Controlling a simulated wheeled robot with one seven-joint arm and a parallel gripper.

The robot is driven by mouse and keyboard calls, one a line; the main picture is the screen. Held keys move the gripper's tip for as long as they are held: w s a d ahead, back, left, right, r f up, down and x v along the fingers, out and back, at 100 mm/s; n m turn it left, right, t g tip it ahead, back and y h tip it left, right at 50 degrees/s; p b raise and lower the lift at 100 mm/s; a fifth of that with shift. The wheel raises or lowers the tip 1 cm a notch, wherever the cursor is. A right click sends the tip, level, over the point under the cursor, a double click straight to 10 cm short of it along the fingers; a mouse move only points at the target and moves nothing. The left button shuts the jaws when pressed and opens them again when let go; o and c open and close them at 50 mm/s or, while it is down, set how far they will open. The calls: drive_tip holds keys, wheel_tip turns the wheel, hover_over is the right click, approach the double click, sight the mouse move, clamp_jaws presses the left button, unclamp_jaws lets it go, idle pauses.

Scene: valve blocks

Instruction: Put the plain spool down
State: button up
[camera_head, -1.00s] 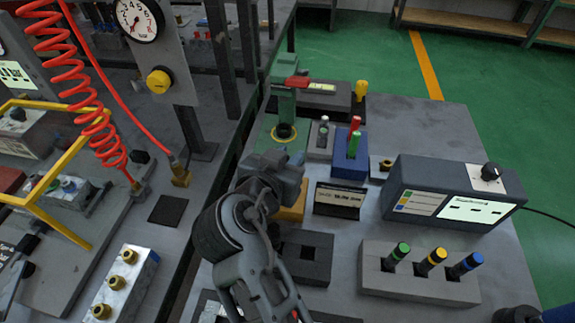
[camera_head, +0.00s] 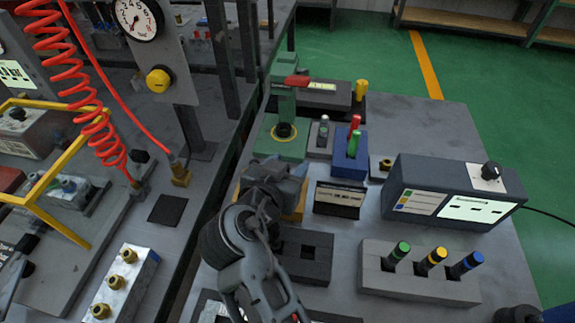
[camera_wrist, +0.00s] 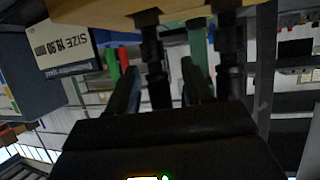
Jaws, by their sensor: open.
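The plain spool (camera_wrist: 157,72) is a black, bandless shaft in the wrist view, with one end at a dark socket in the yellow-orange block (camera_wrist: 110,20). My gripper (camera_wrist: 161,78) is open, with one finger on either side of the spool and gaps visible. A second black shaft (camera_wrist: 228,55) stands at another socket of the block, to the right. In the head view my gripper (camera_head: 288,182) is over the block (camera_head: 297,210), and my arm hides most of the block and both shafts.
A size sign (camera_head: 338,200) stands close right of the block. Beyond are a blue holder (camera_head: 350,168) with red and green pieces and a green valve stand (camera_head: 285,120). A grey rack (camera_head: 420,285) holds green-, yellow- and blue-banded spools. A dark socketed block (camera_head: 303,255) lies nearer.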

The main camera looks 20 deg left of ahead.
drive_tip(key=shift+r, duration=0.2)
drive_tip(key=v, duration=1.2)
drive_tip(key=shift+b, duration=0.4)
drive_tip(key=shift+d, duration=0.1)
